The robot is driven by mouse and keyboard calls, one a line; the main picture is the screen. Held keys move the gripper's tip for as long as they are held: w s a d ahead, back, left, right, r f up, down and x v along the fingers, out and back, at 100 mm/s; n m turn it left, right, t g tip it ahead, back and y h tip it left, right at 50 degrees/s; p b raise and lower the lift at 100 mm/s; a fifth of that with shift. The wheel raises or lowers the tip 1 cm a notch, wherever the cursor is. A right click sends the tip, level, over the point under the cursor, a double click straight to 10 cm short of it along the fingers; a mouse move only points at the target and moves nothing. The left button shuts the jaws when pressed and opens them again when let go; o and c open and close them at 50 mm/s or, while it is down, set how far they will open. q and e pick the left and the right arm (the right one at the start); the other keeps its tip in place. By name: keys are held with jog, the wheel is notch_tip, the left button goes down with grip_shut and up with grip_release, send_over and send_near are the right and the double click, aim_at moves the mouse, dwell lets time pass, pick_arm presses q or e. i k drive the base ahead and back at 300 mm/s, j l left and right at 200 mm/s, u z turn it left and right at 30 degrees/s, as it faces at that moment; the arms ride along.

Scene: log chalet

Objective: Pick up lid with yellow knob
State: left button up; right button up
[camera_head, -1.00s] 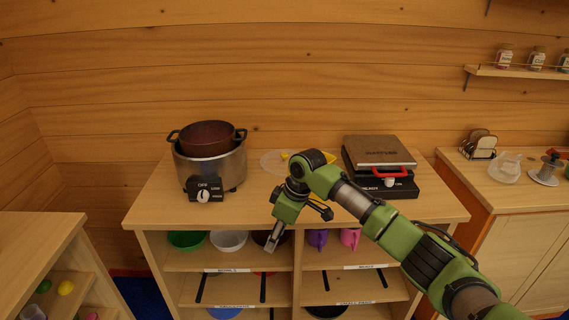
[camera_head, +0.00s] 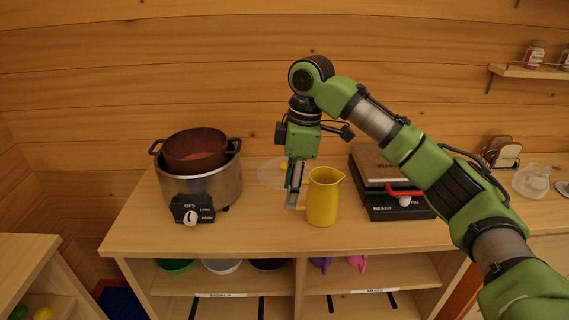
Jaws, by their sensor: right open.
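My left gripper is not in view.
A silver cooker (camera_head: 203,188) with a dark red pot (camera_head: 195,152) stands left on the counter (camera_head: 250,232). A black press (camera_head: 400,206) with a brown top stands right. The counter's front is clear. Shelves below hold bowls and cups.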

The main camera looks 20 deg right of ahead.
aim_at(271, 173)
jog(key=i+l, duration=0.25)
jog(key=i, duration=0.25)
jog(key=i+l, duration=0.2)
jog(key=i, duration=0.25)
